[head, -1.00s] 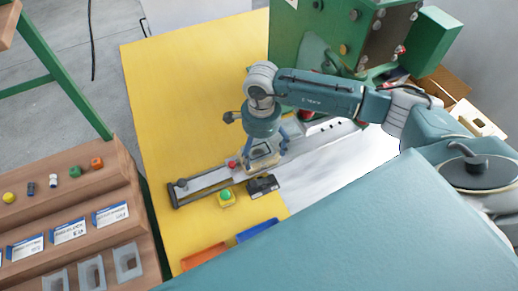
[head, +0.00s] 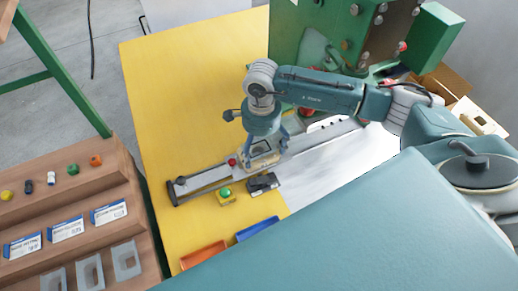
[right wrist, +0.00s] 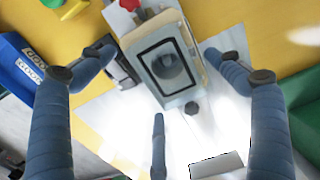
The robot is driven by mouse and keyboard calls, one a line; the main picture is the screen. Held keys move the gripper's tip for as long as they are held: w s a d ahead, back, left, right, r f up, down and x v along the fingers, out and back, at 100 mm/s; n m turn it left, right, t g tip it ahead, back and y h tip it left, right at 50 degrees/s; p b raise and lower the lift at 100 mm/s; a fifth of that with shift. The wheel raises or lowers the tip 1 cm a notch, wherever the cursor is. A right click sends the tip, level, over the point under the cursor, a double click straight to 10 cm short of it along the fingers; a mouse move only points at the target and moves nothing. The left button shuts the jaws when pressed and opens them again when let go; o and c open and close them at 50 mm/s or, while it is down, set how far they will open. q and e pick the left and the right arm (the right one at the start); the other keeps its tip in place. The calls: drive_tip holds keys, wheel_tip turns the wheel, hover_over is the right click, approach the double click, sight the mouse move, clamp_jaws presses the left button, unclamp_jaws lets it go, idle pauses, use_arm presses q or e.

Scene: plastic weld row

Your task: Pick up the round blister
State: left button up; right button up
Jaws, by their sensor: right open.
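In the right wrist view a pale grey, translucent blister with a round hollow (right wrist: 172,68) sits inside a black rectangular outline on a beige carriage (right wrist: 160,100). This looks like the round blister. In the head view the carriage (head: 262,163) stands on a metal rail, and my gripper partly hides the blister. My right gripper (head: 266,152) points down over the carriage. Its blue fingers (right wrist: 158,58) are spread open on both sides of the carriage, with the third finger below it in the picture, and hold nothing. My left gripper is not in view.
A green button box (head: 226,196) and a black device (head: 263,184) stand close by the rail (head: 205,180). Orange (head: 204,256) and blue (head: 257,229) bins lie at the front. A green machine (head: 345,40) stands behind. The yellow table (head: 185,90) is clear at the back left.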

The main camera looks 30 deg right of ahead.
drive_tip(key=c, duration=0.9)
drive_tip(key=shift+r+p, duration=0.3)
drive_tip(key=shift+p, duration=0.15)
drive_tip(key=shift+w+r, duration=0.1)
drive_tip(key=shift+r, duration=12.4)
